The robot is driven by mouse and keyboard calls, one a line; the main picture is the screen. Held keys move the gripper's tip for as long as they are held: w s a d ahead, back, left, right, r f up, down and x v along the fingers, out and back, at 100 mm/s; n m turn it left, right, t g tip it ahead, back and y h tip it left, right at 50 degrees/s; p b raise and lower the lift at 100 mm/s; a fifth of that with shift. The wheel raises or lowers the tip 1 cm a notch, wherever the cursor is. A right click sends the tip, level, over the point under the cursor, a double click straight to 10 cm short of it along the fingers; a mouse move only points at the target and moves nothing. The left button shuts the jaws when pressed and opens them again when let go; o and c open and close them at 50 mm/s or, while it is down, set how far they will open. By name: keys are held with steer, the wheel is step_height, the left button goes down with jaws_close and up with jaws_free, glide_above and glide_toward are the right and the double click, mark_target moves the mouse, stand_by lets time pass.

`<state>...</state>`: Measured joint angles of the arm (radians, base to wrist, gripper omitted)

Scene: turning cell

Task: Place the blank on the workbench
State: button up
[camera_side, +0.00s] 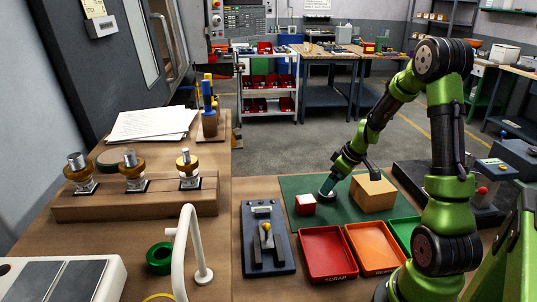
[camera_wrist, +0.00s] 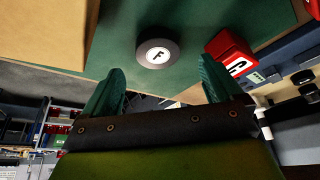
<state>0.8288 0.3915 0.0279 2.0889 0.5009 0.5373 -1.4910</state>
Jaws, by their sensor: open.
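A dark round disc with a white face marked F (camera_wrist: 157,54) lies on the green mat in the wrist view. It also shows in the side view (camera_side: 327,197), right below my gripper (camera_side: 334,180). My gripper's two teal fingers (camera_wrist: 163,84) are apart in the wrist view, with nothing between them; the disc lies beyond their tips. A red block with a white top (camera_side: 305,204) stands left of the disc. The workbench (camera_side: 222,270) has a bare wooden top beside the mat. I cannot tell which piece is the blank.
A cardboard box (camera_side: 373,192) stands close right of my gripper. Red (camera_side: 327,254), orange (camera_side: 373,248) and green (camera_side: 404,232) trays lie in front. A grey fixture (camera_side: 267,243) is at left. Metal pieces stand on a wooden rack (camera_side: 137,205) farther left.

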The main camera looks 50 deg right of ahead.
steer(key=x, duration=0.4)
steer(key=shift+s+d+f, duration=0.1)
steer(key=shift+f, duration=0.15)
steer(key=shift+c, duration=0.2)
